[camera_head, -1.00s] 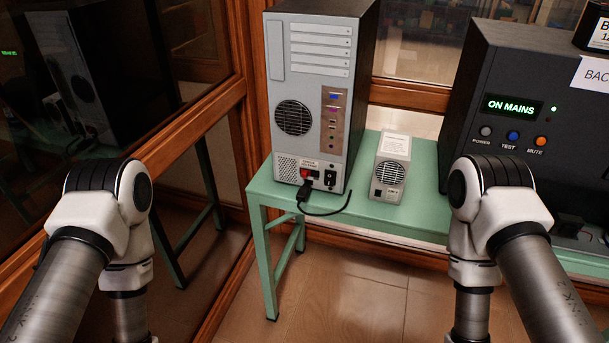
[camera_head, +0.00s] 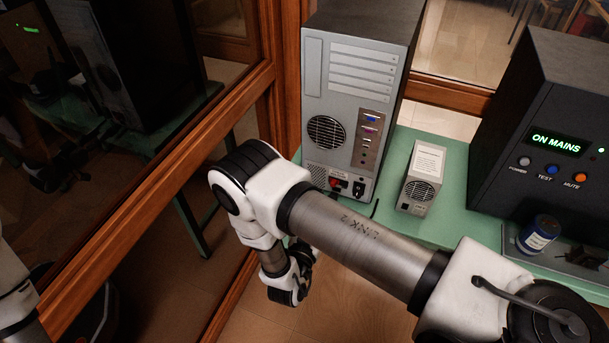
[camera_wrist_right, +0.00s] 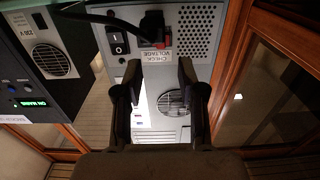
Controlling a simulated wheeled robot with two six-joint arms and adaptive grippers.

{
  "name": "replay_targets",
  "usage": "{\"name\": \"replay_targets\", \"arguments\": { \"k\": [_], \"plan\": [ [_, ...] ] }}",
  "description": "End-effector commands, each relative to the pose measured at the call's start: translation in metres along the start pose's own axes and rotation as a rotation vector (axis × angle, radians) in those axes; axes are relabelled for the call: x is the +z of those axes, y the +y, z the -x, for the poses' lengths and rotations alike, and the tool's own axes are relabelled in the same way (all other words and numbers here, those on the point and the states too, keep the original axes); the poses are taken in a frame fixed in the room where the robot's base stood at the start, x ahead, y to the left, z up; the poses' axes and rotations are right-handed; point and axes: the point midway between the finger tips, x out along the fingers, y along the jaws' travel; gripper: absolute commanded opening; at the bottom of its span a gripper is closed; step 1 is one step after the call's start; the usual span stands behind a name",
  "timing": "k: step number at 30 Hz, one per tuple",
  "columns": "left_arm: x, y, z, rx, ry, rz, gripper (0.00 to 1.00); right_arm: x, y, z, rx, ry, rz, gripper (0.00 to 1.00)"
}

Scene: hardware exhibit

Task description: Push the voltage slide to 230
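The grey computer tower (camera_head: 345,130) stands with its rear panel facing me. The red voltage slide (camera_head: 336,184) is low on that panel; its setting is too small to read. In the right wrist view, which is upside down, the red slide (camera_wrist_right: 161,42) shows beside a black plug (camera_wrist_right: 151,22) with a cable and a "CHECK VOLTAGE" label (camera_wrist_right: 158,57). My right gripper (camera_wrist_right: 159,75) is open and empty, its two fingers apart before the panel near the label. My right gripper is hidden in the head view. My left gripper is out of view.
A black rocker switch (camera_wrist_right: 117,43) is beside the plug. A small grey box (camera_head: 420,180) stands right of the tower on the green table (camera_head: 452,165). A dark backup unit (camera_head: 545,110) reads "ON MAINS". A wood-framed glass wall (camera_head: 180,170) is close on the left.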

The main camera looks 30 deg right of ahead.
Motion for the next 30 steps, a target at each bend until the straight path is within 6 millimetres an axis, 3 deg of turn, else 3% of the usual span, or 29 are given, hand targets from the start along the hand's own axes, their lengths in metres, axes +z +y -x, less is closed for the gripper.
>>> {"name": "replay_targets", "arguments": {
  "k": [5,13,15,21,29,30],
  "plan": [
    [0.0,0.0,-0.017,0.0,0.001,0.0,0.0,0.004,-0.001,-0.005,0.003,0.009,-0.003,0.4],
    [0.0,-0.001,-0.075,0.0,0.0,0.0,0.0,0.01,0.0,-0.027,0.003,0.008,-0.003,0.4],
    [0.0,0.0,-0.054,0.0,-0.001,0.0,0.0,-0.003,0.002,-0.046,0.011,0.004,-0.004,0.4],
    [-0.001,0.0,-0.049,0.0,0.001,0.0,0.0,-0.003,0.0,-0.074,0.005,0.004,-0.002,0.4],
    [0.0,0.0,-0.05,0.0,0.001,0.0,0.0,-0.002,0.0,-0.077,0.002,0.004,-0.001,0.4],
    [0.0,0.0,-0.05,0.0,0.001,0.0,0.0,-0.001,0.0,-0.077,0.002,0.004,-0.001,0.36]
  ]
}}
